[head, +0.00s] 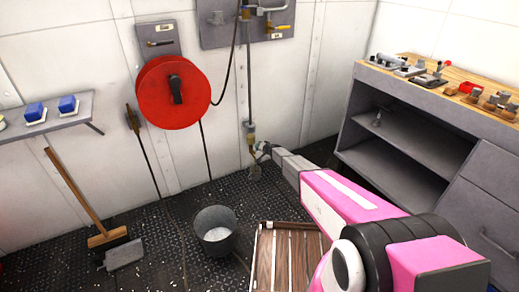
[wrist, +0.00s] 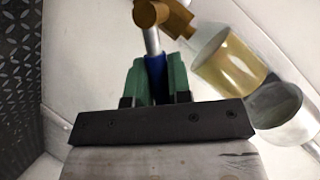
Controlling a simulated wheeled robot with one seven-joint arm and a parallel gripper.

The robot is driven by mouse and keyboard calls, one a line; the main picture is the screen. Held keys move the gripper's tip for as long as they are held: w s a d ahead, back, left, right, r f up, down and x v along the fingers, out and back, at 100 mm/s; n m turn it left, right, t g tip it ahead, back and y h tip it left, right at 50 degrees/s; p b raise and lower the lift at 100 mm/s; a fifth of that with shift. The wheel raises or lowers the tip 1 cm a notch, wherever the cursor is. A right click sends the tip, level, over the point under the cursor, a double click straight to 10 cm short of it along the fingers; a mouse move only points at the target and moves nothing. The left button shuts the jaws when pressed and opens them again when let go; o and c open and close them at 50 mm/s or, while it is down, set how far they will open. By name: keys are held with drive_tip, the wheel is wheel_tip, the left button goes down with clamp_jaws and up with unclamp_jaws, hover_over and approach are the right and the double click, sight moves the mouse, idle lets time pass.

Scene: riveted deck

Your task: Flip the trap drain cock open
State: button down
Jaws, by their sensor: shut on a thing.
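The trap drain cock shows in the wrist view as a brass body (wrist: 152,13) with a thin silver lever ending in a blue grip (wrist: 155,63). My gripper (wrist: 156,82) has green fingers, one on each side of the blue grip, and is shut on it. The trap's yellowish bowl (wrist: 228,62) is just right of the lever, with a grey cylindrical part below it. In the head view my gripper (head: 261,149) is at the foot of the vertical pipe (head: 249,90) on the back wall. The cock is too small to make out there.
A red hose reel (head: 173,92) hangs on the wall to the left. A grey workbench (head: 405,150) stands close on the right.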

drive_tip(key=shift+s, duration=0.1)
idle(0.3)
drive_tip(key=c, duration=1.1)
unclamp_jaws()
drive_tip(key=shift+o, duration=0.2)
